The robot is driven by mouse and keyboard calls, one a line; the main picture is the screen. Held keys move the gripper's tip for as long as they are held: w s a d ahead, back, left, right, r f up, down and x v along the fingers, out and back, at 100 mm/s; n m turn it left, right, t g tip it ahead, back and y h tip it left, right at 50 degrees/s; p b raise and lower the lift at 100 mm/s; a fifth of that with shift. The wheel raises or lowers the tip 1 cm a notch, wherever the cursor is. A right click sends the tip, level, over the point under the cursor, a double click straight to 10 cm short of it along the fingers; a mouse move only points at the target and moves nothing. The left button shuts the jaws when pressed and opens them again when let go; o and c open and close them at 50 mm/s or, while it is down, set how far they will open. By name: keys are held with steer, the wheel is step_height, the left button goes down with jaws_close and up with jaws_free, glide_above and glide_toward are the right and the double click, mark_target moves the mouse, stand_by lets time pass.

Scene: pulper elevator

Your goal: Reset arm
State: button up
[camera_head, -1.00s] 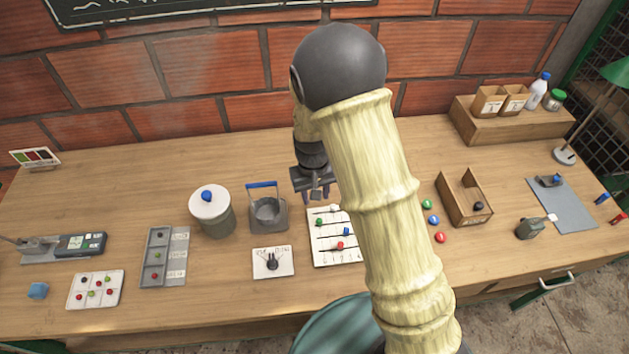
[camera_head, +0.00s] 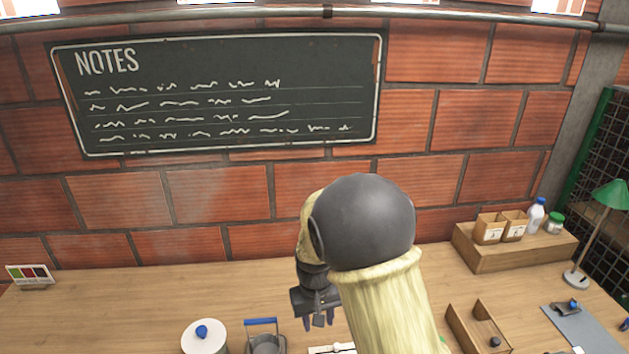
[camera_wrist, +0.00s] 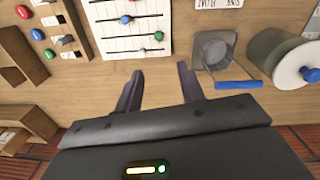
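My gripper (camera_head: 318,318) hangs above the back part of the wooden table (camera_head: 130,290), in front of the brick wall. In the wrist view my gripper (camera_wrist: 160,84) has its two dark fingers spread apart with bare table between them, so it is open and empty. My bent yellow arm with its dark round joint fills the middle of the head view and hides part of the table. In the wrist view the slider board (camera_wrist: 130,30) and the grey container with the blue handle (camera_wrist: 212,50) lie beyond the fingertips.
An open wooden box (camera_head: 478,330) stands right of my arm. A wooden riser (camera_head: 510,247) holds small boxes and bottles at the back right. A green lamp (camera_head: 608,195) stands farther right.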

steer(key=s+d+r+m+t, duration=0.1)
steer(key=s+d+r, duration=0.2)
steer(key=s+d, duration=0.3)
steer(key=s+d+r+m+t, duration=0.1)
steer(key=s+d+r+m, duration=0.1)
steer(key=s+d+r, duration=0.2)
steer(key=s+d, duration=0.3)
steer(key=d, duration=0.1)
steer(key=shift+d, duration=0.15)
stand_by(2.8)
